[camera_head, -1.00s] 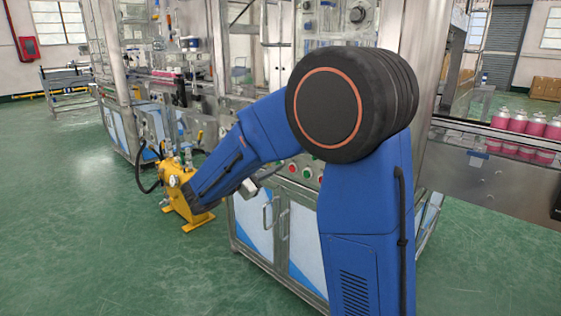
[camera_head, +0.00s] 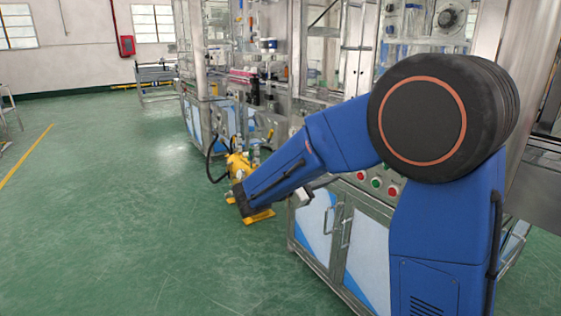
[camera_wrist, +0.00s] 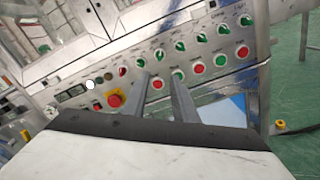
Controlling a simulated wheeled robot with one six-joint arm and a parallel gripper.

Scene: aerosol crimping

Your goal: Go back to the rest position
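My gripper (camera_wrist: 161,88) shows in the wrist view as two dark fingers with a clear gap between them. It is open, with nothing between the fingers. The fingers point at a control panel (camera_wrist: 135,62) with red and green knobs and buttons. I cannot tell how far the tips are from it. In the head view my blue arm is bent and reaches down to the left, in front of the machine (camera_head: 345,228). The gripper's fingers cannot be made out there.
A yellow pump-like device (camera_head: 238,165) with a black hose stands on the floor, partly behind my arm. A red emergency button (camera_wrist: 114,100) sits on the panel, left of my fingers. The green floor (camera_head: 110,200) on the left is open.

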